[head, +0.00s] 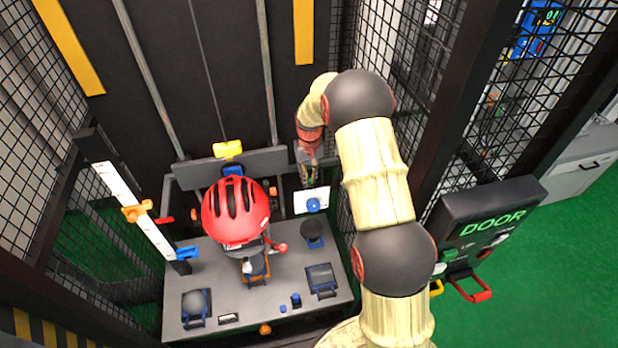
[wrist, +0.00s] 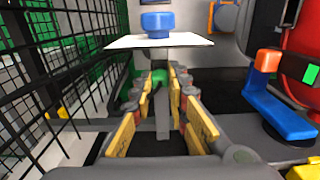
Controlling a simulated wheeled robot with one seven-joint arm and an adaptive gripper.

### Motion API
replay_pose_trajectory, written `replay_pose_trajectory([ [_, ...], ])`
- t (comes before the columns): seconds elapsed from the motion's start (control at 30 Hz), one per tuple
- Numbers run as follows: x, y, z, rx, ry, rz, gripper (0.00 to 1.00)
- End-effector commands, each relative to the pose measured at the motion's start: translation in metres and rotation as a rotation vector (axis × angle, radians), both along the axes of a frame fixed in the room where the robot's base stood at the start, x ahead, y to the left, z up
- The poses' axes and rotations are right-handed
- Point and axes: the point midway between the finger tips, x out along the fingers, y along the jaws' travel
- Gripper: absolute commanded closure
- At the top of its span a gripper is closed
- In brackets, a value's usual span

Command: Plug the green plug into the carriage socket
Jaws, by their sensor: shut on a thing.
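My gripper (head: 308,172) reaches down at the right end of the grey crossbeam, beside the mesh wall. In the head view the plug is mostly hidden by the fingers. The carriage (head: 268,160) is a grey crossbeam with a yellow hook block (head: 228,149) on a cable. I cannot make out its socket in either view.
A white plate with a blue knob (head: 313,205) is close to the fingertips. A red helmet (head: 235,211) covers the middle. A blue lever with an orange tip (wrist: 275,105) stands at right in the wrist view. Mesh walls (wrist: 60,75) and a DOOR panel (head: 490,228) flank the arm.

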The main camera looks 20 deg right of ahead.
Motion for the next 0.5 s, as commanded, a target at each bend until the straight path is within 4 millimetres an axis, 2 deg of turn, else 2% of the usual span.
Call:
replay_pose_trajectory([
  [0.17, 0.0002, 0.0000, -0.0030, 0.000, 0.000, 0.000, 0.98],
  [0.2, 0.0002, 0.0000, -0.0032, 0.000, -0.001, 0.000, 0.83],
  [0.5, 0.0000, 0.0000, -0.0029, 0.000, 0.000, 0.000, 0.66],
])
